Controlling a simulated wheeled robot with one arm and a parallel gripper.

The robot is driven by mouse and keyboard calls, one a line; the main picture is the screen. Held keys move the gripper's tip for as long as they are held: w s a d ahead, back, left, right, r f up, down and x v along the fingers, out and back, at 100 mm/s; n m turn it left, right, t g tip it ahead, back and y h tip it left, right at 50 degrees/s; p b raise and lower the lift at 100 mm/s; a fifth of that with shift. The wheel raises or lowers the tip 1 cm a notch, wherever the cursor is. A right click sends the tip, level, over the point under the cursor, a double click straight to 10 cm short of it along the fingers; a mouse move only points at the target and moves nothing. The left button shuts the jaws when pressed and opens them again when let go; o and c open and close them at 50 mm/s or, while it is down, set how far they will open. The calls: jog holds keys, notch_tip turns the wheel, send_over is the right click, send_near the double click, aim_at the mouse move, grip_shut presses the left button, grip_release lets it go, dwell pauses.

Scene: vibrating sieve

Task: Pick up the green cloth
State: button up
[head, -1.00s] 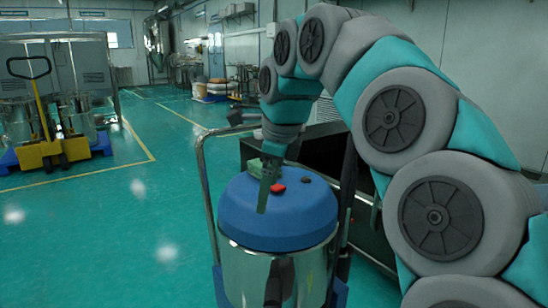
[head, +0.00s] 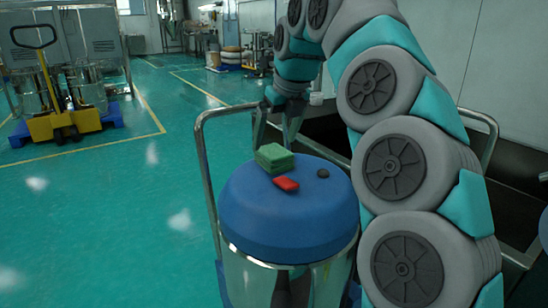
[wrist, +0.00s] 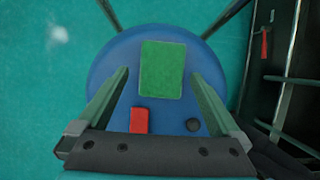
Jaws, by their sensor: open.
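The green cloth (head: 274,157) looks like a folded, thick block. It lies flat on the blue lid (head: 285,220) of a shiny metal drum, beside a red item. In the head view my gripper (head: 276,135) points down just behind the cloth, its two fingers spread and empty. In the wrist view the cloth (wrist: 162,69) lies between the lines of the two open fingers, which do not appear to touch it. How high the fingertips are above the lid is hard to tell.
A small red item (head: 286,184) and a dark round knob (head: 323,173) also sit on the lid. A metal rail (head: 203,150) rises around the drum. A yellow pallet truck (head: 60,123) with drums stands at the left. The green floor between is clear.

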aim_at(274, 151)
jog(key=shift+d+p+x, duration=0.15)
jog(key=shift+p+x, duration=0.05)
jog(key=shift+x, duration=1)
jog(key=shift+d+p+x, duration=0.15)
jog(key=shift+x, duration=1.1)
jog(key=shift+s+f, duration=0.1)
jog(key=shift+c, duration=0.2)
jog(key=c, duration=1.1)
jog(key=shift+c, duration=0.2)
jog(key=shift+r, duration=1.5)
jog(key=shift+s+r+b, duration=0.1)
jog(key=shift+r+b, duration=0.15)
jog(key=shift+b, duration=0.05)
jog(key=s+b, duration=0.1)
jog(key=s, duration=0.4)
jog(key=s+d+r+b, duration=0.1)
jog(key=s, duration=0.4)
jog(key=s+b, duration=0.1)
jog(key=s, duration=0.4)
jog(key=shift+s+d+r, duration=0.2)
jog(key=shift+s+r, duration=0.1)
jog(key=shift+s, duration=0.1)
